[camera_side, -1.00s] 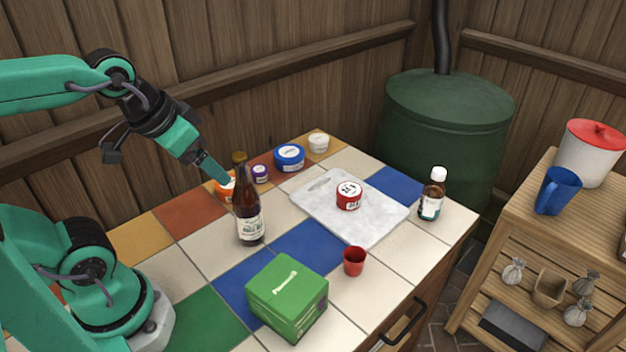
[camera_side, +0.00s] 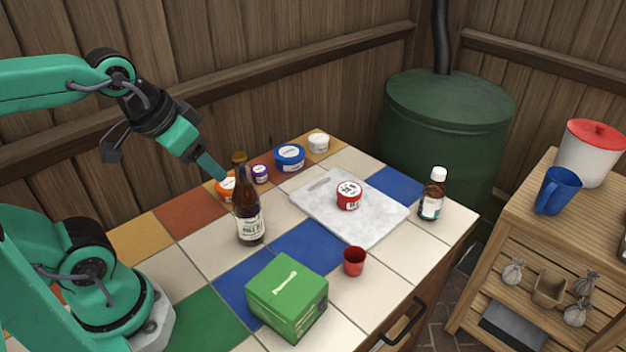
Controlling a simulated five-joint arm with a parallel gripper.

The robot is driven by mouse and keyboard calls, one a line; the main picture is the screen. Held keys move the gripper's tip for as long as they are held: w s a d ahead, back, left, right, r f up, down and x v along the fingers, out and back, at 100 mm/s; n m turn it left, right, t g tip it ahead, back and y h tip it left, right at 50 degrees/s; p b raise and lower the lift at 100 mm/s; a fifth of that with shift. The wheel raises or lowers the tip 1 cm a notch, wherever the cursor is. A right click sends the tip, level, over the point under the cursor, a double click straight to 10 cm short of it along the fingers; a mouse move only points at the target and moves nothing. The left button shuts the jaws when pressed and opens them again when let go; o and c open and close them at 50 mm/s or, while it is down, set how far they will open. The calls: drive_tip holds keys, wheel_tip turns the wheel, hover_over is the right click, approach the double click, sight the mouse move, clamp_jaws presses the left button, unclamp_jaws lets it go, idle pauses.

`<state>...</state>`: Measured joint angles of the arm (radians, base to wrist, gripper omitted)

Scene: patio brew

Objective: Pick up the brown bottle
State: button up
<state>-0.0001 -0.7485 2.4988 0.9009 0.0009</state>
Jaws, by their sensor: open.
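The tall brown bottle (camera_side: 249,212) stands upright on the tiled table, with a pale label on its lower body and a gold-brown cap. My gripper (camera_side: 217,172) points down and to the right, with its tip just left of the bottle's neck in the picture. It is open and holds nothing that I can see. I cannot tell whether the tip touches the neck or how far it is from it in depth. A smaller brown bottle (camera_side: 432,198) with a white cap and a pale label stands at the table's right side.
An orange tub (camera_side: 225,187), a purple jar (camera_side: 260,173) and a blue tub (camera_side: 289,157) stand behind the tall bottle. A marble board (camera_side: 375,222) holds a red jar (camera_side: 349,195). A green box (camera_side: 287,297) and red cup (camera_side: 354,261) stand in front.

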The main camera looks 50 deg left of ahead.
drive_tip(key=shift+w, duration=0.1)
drive_tip(key=m+g, duration=0.2)
drive_tip(key=g, duration=0.3)
hover_over(241, 169)
drive_tip(key=shift+s+a+r, duration=0.1)
drive_tip(key=shift+s+a, duration=0.15)
drive_tip(key=shift+a, duration=0.15)
drive_tip(key=shift+w+a+f+m+g, duration=0.1)
drive_tip(key=shift+w+a+m+g, duration=0.1)
drive_tip(key=shift+w, duration=0.15)
drive_tip(key=shift+w+a+f+m+g, duration=0.1)
drive_tip(key=shift+w+m, duration=0.1)
drive_tip(key=shift+w, duration=0.1)
drive_tip(key=shift+f, duration=0.1)
drive_tip(key=shift+f, duration=1.2)
drive_tip(key=shift+f, duration=0.15)
drive_tip(key=shift+f, duration=2.45)
